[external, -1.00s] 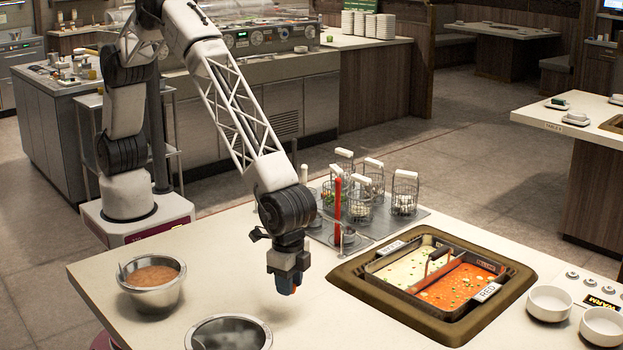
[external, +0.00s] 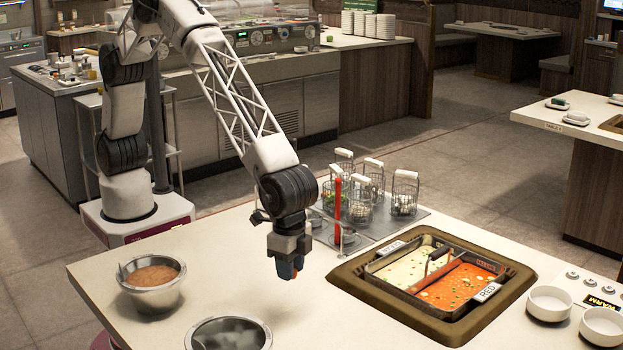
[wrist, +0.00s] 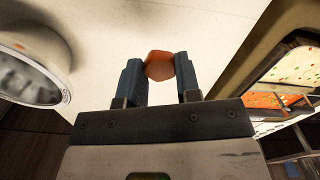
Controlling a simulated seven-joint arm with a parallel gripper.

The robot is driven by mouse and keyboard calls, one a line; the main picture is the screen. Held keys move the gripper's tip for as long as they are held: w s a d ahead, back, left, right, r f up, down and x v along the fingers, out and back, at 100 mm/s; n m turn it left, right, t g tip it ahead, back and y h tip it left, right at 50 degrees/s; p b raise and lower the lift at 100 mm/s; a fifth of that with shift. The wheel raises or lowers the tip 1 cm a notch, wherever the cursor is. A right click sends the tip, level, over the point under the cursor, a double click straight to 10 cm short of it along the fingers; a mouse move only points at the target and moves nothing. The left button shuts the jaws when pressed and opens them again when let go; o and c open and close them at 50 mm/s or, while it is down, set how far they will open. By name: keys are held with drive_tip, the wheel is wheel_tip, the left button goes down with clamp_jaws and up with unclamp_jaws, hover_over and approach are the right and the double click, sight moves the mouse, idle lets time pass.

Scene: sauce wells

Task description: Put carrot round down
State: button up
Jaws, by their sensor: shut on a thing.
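The orange carrot round (wrist: 159,66) is held between the two blue fingertips of my gripper (wrist: 160,78) in the wrist view. The gripper is shut on the carrot round, a little above the counter. Most of the round is hidden by the fingers in the external view.
A metal bowl (external: 229,322) stands at the front, and a bowl of brown-orange sauce (external: 152,275) at left. A divided pot (external: 438,281) with white and red broth is sunk at right. Wire baskets (external: 361,206) stand on a tray behind. Bare counter lies under the gripper.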

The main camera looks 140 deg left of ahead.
wheel_tip(320, 180, up, 11)
drive_tip(key=s+a+r+n, duration=0.1)
drive_tip(key=s+a+n, duration=0.6)
drive_tip(key=a, duration=0.6)
drive_tip(key=s+a+n, duration=0.6)
drive_tip(key=s+a, duration=0.2)
drive_tip(key=a, duration=0.5)
drive_tip(key=s+a+n, duration=0.8)
drive_tip(key=s+a, duration=0.1)
drive_tip(key=s, duration=0.4)
drive_tip(key=s+a+n, duration=0.9)
drive_tip(key=s+a, duration=0.1)
drive_tip(key=s, duration=0.4)
wheel_tip(320, 180, down, 12)
drive_tip(key=shift+d+r, duration=0.15)
drive_tip(key=shift+f, duration=3.15)
